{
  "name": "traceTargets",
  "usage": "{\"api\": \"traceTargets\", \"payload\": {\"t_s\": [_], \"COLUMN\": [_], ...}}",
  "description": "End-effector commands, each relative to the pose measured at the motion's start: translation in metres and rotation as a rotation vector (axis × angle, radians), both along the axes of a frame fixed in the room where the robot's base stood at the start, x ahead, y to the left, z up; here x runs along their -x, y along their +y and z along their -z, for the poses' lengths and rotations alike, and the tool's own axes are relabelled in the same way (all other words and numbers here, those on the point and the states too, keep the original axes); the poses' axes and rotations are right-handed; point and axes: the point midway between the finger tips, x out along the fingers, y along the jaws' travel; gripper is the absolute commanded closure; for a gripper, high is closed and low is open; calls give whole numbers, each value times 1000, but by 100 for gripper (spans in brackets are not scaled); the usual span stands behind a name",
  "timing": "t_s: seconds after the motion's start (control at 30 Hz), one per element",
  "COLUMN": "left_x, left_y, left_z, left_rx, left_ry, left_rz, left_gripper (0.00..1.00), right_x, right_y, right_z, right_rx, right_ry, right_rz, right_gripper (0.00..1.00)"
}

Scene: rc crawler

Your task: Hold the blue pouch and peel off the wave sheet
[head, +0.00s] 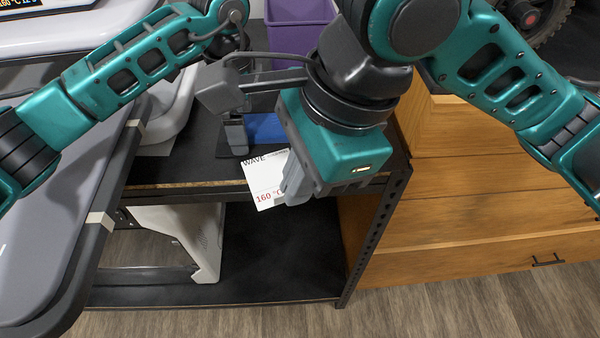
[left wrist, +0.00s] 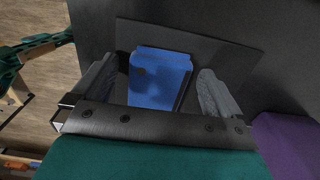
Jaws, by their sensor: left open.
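The blue pouch (head: 265,127) lies on a dark mat on the black shelf top, partly hidden by my arms in the head view. In the left wrist view the blue pouch (left wrist: 158,80) sits between the two spread fingers of my left gripper (left wrist: 160,92), with a gap on each side. In the head view my left gripper (head: 237,132) points down at the pouch's left side. The white wave sheet (head: 262,178), marked WAVE and 160 °C, is apart from the pouch, in front of the shelf's front edge. My right gripper (head: 296,180) is shut on its right side.
A purple bin (head: 300,12) stands behind the pouch. Wooden drawers (head: 470,190) are to the right, with a dark wheel (head: 535,15) above. A grey machine (head: 80,210) is at the left. A lower shelf (head: 270,260) holds a pale object (head: 190,235).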

Motion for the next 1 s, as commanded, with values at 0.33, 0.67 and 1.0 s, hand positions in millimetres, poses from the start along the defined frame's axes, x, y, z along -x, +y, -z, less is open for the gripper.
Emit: {"api": "traceTargets", "payload": {"t_s": [0.33, 0.67, 1.0], "left_x": [-1, 0, 0], "left_y": [0, 0, 0], "left_z": [-48, -108, -120], "left_rx": [1, 1, 0], "left_ry": [-6, -3, 0], "left_rz": [1, 0, 0], "left_gripper": [0, 0, 0], "right_x": [0, 0, 0], "right_y": [0, 0, 0], "right_z": [0, 0, 0], "right_rx": [0, 0, 0], "right_ry": [0, 0, 0], "right_rz": [0, 0, 0], "right_gripper": [100, 100, 100]}}
